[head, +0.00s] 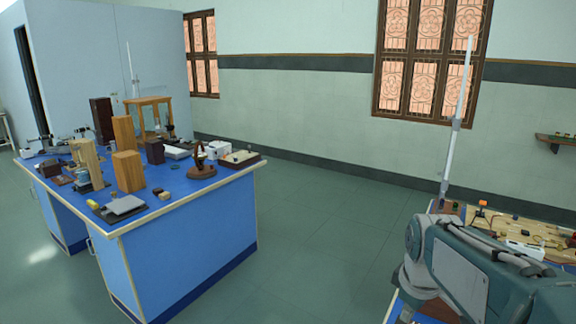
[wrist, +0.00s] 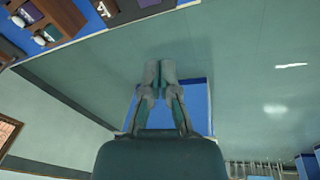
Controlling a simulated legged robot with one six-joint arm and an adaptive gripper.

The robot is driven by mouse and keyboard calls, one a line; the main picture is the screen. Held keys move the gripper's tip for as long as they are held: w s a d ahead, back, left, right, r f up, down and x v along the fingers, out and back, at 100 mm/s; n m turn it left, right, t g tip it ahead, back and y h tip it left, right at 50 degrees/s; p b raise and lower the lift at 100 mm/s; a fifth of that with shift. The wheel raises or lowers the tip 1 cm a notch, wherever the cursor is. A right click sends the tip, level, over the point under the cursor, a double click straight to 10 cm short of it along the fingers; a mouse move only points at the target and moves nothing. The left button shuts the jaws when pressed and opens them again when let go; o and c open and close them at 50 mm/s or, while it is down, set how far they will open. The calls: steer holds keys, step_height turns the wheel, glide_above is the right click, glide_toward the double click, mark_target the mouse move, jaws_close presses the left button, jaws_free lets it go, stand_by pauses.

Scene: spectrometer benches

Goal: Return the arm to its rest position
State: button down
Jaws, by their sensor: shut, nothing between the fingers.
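My gripper (wrist: 160,72) shows in the wrist view with its two grey-green fingers together and nothing between them. Its fingertips are over the green floor, and a blue surface (wrist: 197,95) lies behind the fingers. In the head view my arm (head: 465,270) is folded at the lower right, in front of the right-hand bench (head: 393,308). My gripper cannot be made out in the head view.
A blue bench (head: 190,250) with wooden blocks and instruments stands at the left. The right bench carries a wooden board (head: 500,222) and an upright pale rod (head: 455,115). Clear green floor (head: 330,225) lies between the benches. Wooden bench-top items (wrist: 50,22) show at the wrist view's top left.

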steer(key=s+a+m+t, duration=0.1)
steer(key=s+a+m, duration=0.2)
steer(key=s, duration=0.4)
steer(key=s+a+m+t, duration=0.2)
steer(key=s+a+m, duration=0.2)
steer(key=s, duration=0.3)
steer(key=shift+r+m+y, duration=0.25)
steer(key=shift+m+y, duration=0.05)
steer(key=shift+m, duration=0.1)
